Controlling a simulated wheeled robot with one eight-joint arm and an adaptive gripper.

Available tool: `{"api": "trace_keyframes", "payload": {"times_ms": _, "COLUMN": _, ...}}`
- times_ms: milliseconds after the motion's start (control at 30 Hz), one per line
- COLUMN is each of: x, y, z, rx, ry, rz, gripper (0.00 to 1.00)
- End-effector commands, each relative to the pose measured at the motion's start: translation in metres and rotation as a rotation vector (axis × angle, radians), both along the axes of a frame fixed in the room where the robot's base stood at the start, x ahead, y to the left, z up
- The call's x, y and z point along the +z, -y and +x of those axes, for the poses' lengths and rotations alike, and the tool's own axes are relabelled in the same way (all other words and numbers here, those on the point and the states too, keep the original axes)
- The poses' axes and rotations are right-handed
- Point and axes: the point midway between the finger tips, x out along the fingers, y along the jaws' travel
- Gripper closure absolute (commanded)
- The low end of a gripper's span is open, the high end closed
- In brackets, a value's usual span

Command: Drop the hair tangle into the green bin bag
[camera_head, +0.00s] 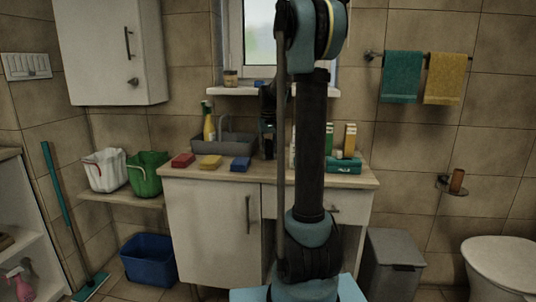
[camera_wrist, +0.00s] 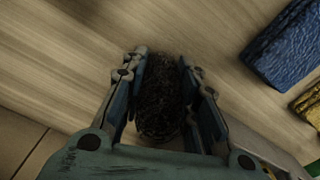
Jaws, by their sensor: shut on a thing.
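The hair tangle (camera_wrist: 160,96) is a dark, fuzzy clump in the wrist view. My gripper (camera_wrist: 161,75) is shut on it, with one finger on each side, above the wooden counter top. In the head view my gripper (camera_head: 268,128) is a dark shape beside my arm, over the counter right of the basin; the tangle cannot be made out clearly there. The green bin bag (camera_head: 146,181) hangs open on a low side shelf at the left, well apart from my gripper. Its inside is mostly hidden.
A white bag (camera_head: 105,172) is left of the green one. Red (camera_head: 183,161), yellow (camera_head: 210,163) and blue (camera_head: 241,164) sponges lie along the counter front, before the grey basin (camera_head: 206,145). A spray bottle (camera_head: 209,124) stands behind. A blue tub (camera_head: 148,262) is on the floor.

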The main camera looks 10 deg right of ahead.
Motion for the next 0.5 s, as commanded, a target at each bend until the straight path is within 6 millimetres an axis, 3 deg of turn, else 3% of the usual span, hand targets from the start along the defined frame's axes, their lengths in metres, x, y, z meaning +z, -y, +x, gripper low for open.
{"api": "trace_keyframes", "payload": {"times_ms": 100, "x": -0.0008, "y": -0.0004, "z": 0.0001, "rx": 0.001, "ry": 0.000, "rz": 0.000, "gripper": 0.82}}
{"api": "trace_keyframes", "payload": {"times_ms": 200, "x": -0.0008, "y": -0.0006, "z": 0.0001, "rx": 0.001, "ry": 0.000, "rz": 0.000, "gripper": 0.54}}
{"api": "trace_keyframes", "payload": {"times_ms": 500, "x": -0.0006, "y": -0.0008, "z": 0.0000, "rx": 0.001, "ry": 0.000, "rz": 0.000, "gripper": 0.52}}
